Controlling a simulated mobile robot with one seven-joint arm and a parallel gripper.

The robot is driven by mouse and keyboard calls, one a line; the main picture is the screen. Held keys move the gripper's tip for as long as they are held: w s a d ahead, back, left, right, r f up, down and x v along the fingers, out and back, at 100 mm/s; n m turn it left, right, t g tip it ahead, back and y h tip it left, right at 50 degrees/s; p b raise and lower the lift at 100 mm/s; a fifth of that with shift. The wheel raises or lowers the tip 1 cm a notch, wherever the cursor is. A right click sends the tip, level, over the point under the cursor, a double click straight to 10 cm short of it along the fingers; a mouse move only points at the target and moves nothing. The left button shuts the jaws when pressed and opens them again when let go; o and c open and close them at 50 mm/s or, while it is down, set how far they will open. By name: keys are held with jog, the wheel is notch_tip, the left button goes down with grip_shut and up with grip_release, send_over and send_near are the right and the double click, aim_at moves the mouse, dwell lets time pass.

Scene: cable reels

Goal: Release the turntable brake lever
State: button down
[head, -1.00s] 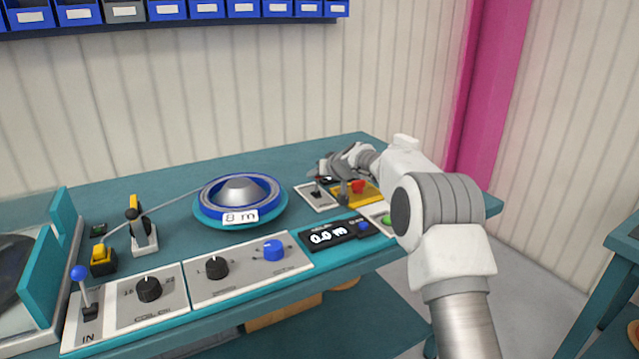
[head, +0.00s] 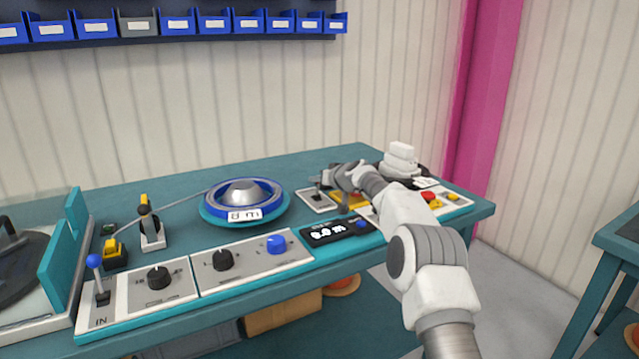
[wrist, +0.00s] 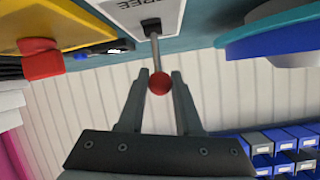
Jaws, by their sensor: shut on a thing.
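The brake lever is a thin grey rod (wrist: 155,45) with a red ball knob (wrist: 160,83), rising from a white plate (wrist: 170,12) with lettering partly in view, ending in "REE". My gripper (wrist: 159,80) has its two fingers on either side of the red knob and is shut on it. In the head view my gripper (head: 328,180) is over the lever plate (head: 314,201), right of the turntable (head: 212,217); the knob is hidden there. A blue reel (head: 275,192) with a length tag sits on the turntable.
A control panel (head: 190,288) with knobs runs along the bench's front, beside a black display (head: 325,234). A red button (head: 428,196) and a white stack (head: 400,160) are at the right. Blue bins (head: 213,21) hang above. A yellow-topped clamp (head: 150,228) stands left of the reel.

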dwell(0.4)
jog(key=c, duration=0.6)
grip_release()
jog(key=shift+b+v, duration=0.35)
jog(key=shift+v, duration=0.45)
jog(key=b+v, duration=0.2)
jog(key=v, duration=1.3)
jog(key=shift+s+d+r, duration=0.15)
jog(key=shift+s+d, duration=0.1)
jog(key=shift+s, duration=0.05)
